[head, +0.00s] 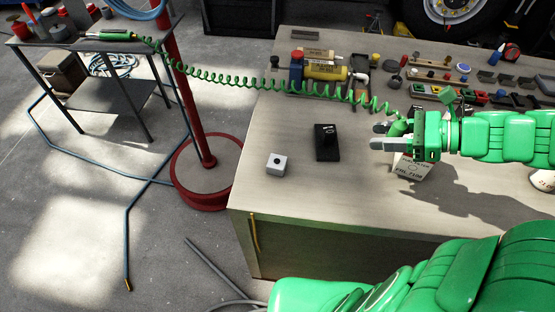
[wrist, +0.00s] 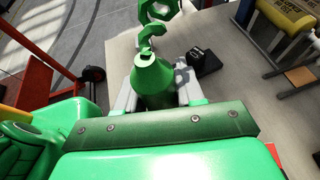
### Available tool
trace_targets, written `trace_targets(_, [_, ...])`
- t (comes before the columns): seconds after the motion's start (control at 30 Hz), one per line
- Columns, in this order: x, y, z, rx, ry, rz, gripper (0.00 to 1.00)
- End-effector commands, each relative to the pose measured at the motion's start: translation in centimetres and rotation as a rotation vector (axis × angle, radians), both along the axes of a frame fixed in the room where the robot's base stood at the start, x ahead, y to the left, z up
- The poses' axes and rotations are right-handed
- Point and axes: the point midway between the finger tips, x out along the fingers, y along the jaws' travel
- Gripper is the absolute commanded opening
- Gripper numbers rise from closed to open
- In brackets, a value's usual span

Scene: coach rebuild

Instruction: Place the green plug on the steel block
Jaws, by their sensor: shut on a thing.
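My gripper (head: 380,136) is shut on the green plug (head: 398,128), above the right part of the workbench. In the wrist view the green plug (wrist: 153,80) sits between the two pale fingers of my gripper (wrist: 155,97), its narrow end pointing away from the palm. A green coiled cable (head: 250,84) runs from the plug to the side table at the upper left. A light grey block with a dark hole in its top (head: 277,166), which looks like the steel block, stands near the bench's front left corner, apart from and left of my gripper.
A black block-like fixture (head: 326,142) stands between the grey block and my gripper; it also shows in the wrist view (wrist: 205,61). A white labelled box (head: 412,168) is below my gripper. Bottles and tools (head: 325,72) line the bench's back. A red post (head: 190,90) stands left.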

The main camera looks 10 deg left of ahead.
Motion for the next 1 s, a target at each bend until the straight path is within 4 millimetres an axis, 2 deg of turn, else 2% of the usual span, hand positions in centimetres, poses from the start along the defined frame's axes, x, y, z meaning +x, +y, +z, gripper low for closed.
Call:
trace_targets(0.5, [1.3,6.9,-0.2,0.000,0.002,0.147,0.04])
trace_targets(1.0, [1.2,13.9,-0.5,0.001,0.004,0.286,0.04])
